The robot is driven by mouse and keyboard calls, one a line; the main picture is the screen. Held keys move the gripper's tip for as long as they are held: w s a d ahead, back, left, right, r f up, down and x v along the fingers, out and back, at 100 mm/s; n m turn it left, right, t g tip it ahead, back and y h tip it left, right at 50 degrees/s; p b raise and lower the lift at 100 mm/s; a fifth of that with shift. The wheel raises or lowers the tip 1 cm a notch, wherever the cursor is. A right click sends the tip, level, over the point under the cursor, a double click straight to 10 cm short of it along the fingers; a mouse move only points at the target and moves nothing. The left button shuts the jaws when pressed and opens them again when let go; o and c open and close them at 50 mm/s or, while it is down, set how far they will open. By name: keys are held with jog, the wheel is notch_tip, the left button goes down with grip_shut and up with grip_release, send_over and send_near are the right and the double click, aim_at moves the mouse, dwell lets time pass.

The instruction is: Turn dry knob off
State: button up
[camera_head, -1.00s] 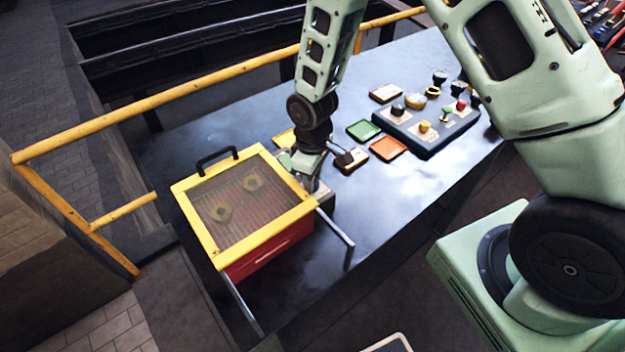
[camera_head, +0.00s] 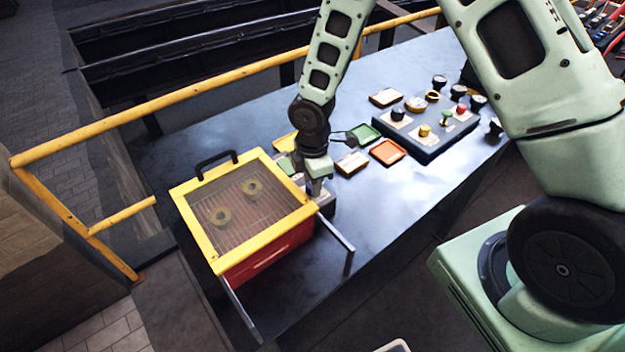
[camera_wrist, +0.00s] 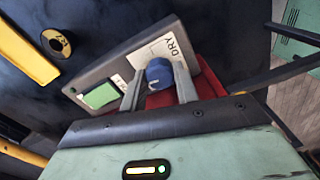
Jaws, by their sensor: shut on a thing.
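The dry knob (camera_wrist: 158,74) is a round blue knob with a pale pointer mark, on a grey control box (camera_wrist: 120,62) beside a white label reading "DRY" (camera_wrist: 172,46). In the wrist view my gripper (camera_wrist: 160,82) has one finger on each side of the knob and is shut on it. A green lit display (camera_wrist: 101,95) sits on the same box to the left. In the head view my gripper (camera_head: 318,186) reaches down to the box at the right side of the red dryer with its yellow-framed lid (camera_head: 236,247); the knob is hidden there.
Two ring-shaped parts show through the closed lid. A control panel with knobs (camera_head: 430,130) and small trays, one green (camera_head: 364,134) and one orange (camera_head: 387,152), lie to the right. A yellow railing (camera_head: 200,85) runs behind the table. The table's front right is clear.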

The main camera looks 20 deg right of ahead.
jog(key=shift+r+n, duration=0.1)
jog(key=shift+n, duration=0.5)
jog(key=o, duration=0.7)
notch_tip(320, 180, up, 17)
jog(key=b, duration=0.1)
jog(key=shift+r, duration=0.2)
dwell(0.3)
